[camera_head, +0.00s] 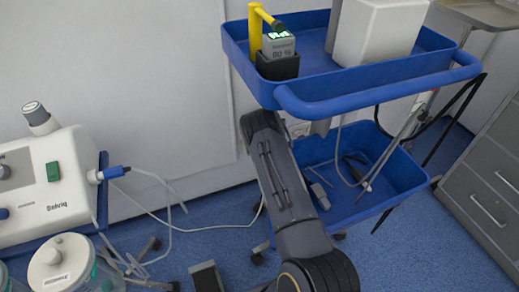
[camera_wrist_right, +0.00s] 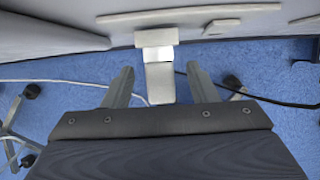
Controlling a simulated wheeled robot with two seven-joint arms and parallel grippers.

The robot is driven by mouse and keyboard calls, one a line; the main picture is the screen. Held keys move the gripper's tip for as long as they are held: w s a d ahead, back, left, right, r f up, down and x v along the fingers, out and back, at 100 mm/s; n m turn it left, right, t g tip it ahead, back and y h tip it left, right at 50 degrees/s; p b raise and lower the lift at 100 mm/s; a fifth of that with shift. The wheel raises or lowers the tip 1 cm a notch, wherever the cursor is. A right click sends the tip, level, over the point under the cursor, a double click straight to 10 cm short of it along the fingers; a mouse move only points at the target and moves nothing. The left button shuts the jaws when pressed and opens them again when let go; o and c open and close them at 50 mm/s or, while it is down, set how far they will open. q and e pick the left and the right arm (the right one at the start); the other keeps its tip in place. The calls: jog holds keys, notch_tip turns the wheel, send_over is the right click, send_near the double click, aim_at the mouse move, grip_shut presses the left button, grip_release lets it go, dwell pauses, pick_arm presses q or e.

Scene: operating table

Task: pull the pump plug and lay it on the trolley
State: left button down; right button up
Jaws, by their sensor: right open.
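A thin white cable (camera_head: 180,228) runs over the floor and passes behind my right arm. In the right wrist view a pale blocky piece, seemingly the plug (camera_wrist_right: 160,85), hangs below a light fitting (camera_wrist_right: 156,37). My right gripper (camera_wrist_right: 160,68) is open, with one finger on each side of this piece and gaps visible. The blue trolley (camera_head: 370,92) stands at upper right. My left gripper is not in view.
The upper tray holds a yellow-handled device (camera_head: 280,47) and a white box (camera_head: 378,30); some tray floor is bare. The lower tray (camera_head: 395,190) holds tools. Jars (camera_head: 75,265) stand lower left and a grey cabinet (camera_head: 490,185) right. A black cable (camera_wrist_right: 275,101) shows in the wrist view.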

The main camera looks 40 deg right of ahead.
grip_shut()
dwell(0.5)
jog(key=shift+r+g, duration=0.15)
jog(key=shift+g, duration=0.15)
jog(key=shift+s+a+b, duration=0.15)
jog(key=shift+s+b, duration=0.15)
jog(key=shift+s, duration=0.2)
dwell(0.6)
jog(key=shift+s+a+r+p, duration=0.1)
jog(key=shift+s+a+p, duration=0.1)
jog(key=shift+s, duration=0.2)
jog(key=shift+s+a+p, duration=0.1)
jog(key=shift+s+p, duration=0.05)
jog(key=shift+s, duration=0.25)
dwell(0.6)
jog(key=shift+s, duration=0.2)
jog(key=shift+s+a, duration=0.15)
jog(key=shift+s, duration=0.25)
jog(key=shift+s+a+p, duration=0.2)
jog(key=shift+s+p, duration=0.15)
jog(key=shift+s, duration=0.2)
